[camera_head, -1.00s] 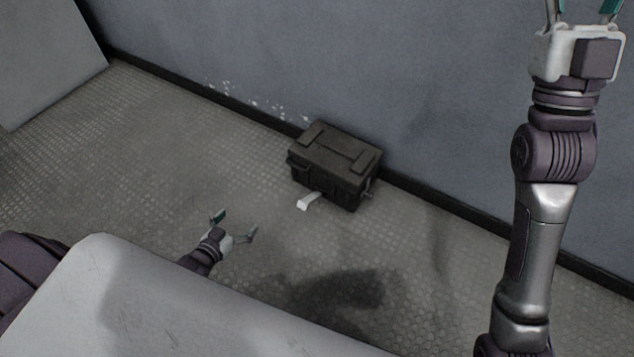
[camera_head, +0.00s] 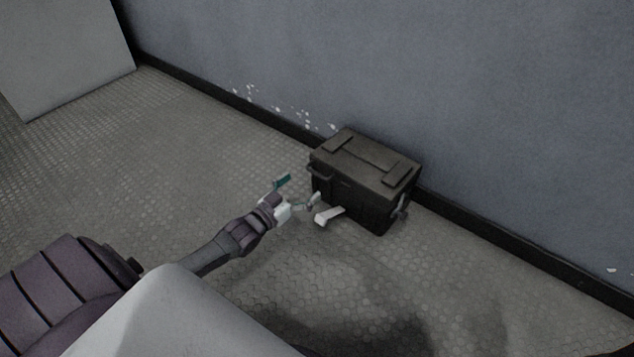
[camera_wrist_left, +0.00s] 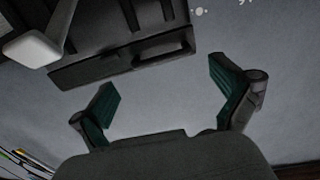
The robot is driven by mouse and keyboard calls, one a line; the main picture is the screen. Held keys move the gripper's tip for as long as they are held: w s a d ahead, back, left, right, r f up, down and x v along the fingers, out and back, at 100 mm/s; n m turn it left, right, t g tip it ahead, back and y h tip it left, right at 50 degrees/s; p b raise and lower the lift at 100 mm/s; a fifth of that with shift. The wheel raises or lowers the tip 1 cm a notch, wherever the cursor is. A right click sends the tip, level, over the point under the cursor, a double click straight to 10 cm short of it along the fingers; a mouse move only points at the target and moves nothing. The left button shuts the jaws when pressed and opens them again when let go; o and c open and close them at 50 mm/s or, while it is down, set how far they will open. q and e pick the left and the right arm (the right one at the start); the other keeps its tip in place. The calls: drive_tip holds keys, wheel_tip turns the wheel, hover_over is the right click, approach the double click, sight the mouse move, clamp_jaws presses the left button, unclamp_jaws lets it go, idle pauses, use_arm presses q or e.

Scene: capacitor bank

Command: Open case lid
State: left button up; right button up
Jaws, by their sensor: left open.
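The dark case (camera_head: 350,195) stands on the floor against the wall, with its lid (camera_head: 367,158) shut. A pale latch lever (camera_head: 328,216) sticks out from its front, and handles show on its sides. My left gripper (camera_head: 299,191) is open and empty, just in front of the case's left front side. In the left wrist view the gripper's green-padded fingers (camera_wrist_left: 168,95) are spread with nothing between them. The case (camera_wrist_left: 125,58) fills the upper left there, beyond the fingers, and the pale lever (camera_wrist_left: 35,48) shows at the corner. My right gripper is out of view.
The grey wall (camera_head: 480,110) and its dark skirting (camera_head: 520,248) run close behind the case. A pale panel (camera_head: 65,50) stands at the far left. The textured floor (camera_head: 200,140) is clear left of the case.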

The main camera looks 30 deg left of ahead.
sight(316, 174)
use_arm(q)
drive_tip(key=shift+w+d+b, duration=0.2)
drive_tip(key=shift+w+b, duration=0.6)
drive_tip(key=shift+w, duration=0.75)
drive_tip(key=shift+w+d+b, duration=0.15)
drive_tip(key=shift+w+b, duration=0.6)
drive_tip(key=shift+w, duration=0.75)
drive_tip(key=shift+c, duration=0.3)
